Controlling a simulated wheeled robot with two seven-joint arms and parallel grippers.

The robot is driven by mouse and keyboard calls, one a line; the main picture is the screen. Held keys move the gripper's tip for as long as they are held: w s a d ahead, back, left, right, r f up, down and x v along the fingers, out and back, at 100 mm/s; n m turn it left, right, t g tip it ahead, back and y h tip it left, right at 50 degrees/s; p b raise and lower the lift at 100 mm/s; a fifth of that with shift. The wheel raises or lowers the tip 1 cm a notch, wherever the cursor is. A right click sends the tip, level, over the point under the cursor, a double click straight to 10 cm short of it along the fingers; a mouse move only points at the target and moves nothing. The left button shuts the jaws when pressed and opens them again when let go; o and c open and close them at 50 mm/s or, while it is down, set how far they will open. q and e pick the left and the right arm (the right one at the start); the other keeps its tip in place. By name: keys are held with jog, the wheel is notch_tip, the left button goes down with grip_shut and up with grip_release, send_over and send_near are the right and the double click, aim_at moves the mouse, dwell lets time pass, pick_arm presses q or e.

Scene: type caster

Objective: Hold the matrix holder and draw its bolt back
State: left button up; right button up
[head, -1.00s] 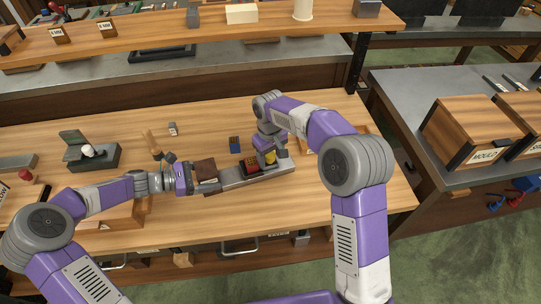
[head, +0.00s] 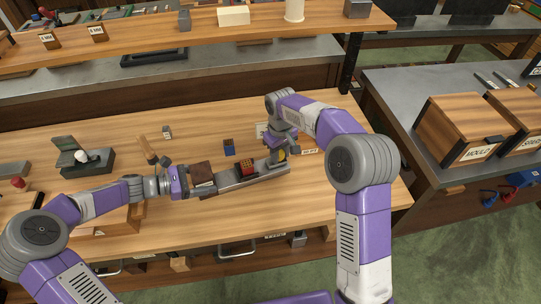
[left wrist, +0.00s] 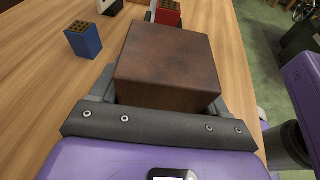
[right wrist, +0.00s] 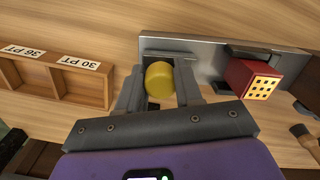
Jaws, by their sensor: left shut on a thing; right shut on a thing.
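The matrix holder (head: 268,174) is a long grey metal bar lying on the wooden table. A dark brown block (head: 201,173) is at its left end, and a red block with holes (head: 247,168) sits near its middle. My left gripper (head: 188,182) is shut on the brown block, which fills the left wrist view (left wrist: 168,65). My right gripper (head: 281,158) points down at the right end and is shut on the yellow bolt knob (right wrist: 159,80). In the right wrist view a gap separates the knob from the red block (right wrist: 255,78).
A blue block with holes (head: 229,147) stands behind the holder. A labelled wooden compartment tray (right wrist: 60,84) lies close to my right gripper. A brush (head: 148,150) and a grey stand (head: 88,165) are at the left. A shelf (head: 200,37) spans the back.

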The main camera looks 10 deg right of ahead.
aim_at(280, 153)
jog(key=shift+d, duration=0.1)
jog(key=o, duration=1)
jog(key=r, duration=1.2)
jog(key=shift+a, duration=0.2)
